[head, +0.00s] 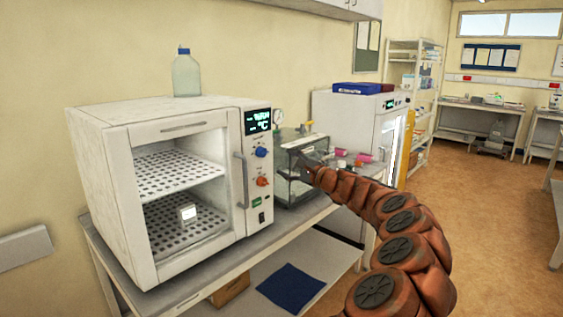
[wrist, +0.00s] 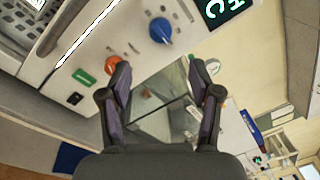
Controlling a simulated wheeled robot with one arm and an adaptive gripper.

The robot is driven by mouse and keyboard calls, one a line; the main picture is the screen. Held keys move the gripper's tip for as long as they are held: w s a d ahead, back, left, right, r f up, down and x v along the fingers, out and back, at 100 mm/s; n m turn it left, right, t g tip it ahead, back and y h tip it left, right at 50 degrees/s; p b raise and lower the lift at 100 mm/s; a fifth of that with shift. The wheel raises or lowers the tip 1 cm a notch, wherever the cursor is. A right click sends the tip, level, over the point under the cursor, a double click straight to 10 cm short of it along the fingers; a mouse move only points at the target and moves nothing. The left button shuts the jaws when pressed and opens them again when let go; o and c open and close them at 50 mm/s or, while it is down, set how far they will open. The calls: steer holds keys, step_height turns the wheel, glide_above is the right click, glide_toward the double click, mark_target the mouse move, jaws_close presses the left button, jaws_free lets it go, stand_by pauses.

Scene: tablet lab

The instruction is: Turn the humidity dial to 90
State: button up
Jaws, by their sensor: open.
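The white chamber (head: 185,120) stands on a bench with a control panel on its right front. The panel holds a lit display (head: 257,121), a blue dial (head: 261,152) and, below it, an orange dial (head: 263,181). I cannot read which dial is for humidity, nor the dial settings. My gripper (head: 308,162) is to the right of the panel, apart from both dials. In the wrist view my gripper (wrist: 157,72) is open and empty. The blue dial (wrist: 160,30) shows beyond the fingertips; the orange dial (wrist: 112,65) is partly behind the left finger.
A vertical handle (head: 241,180) stands out left of the dials. A glass box (head: 298,185) and a second white cabinet (head: 350,125) stand right of the chamber. A bottle (head: 186,75) stands on top of the chamber. The floor (head: 490,220) at right is clear.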

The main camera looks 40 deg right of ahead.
steer(key=shift+s+d, duration=0.1)
steer(key=shift+s, duration=0.55)
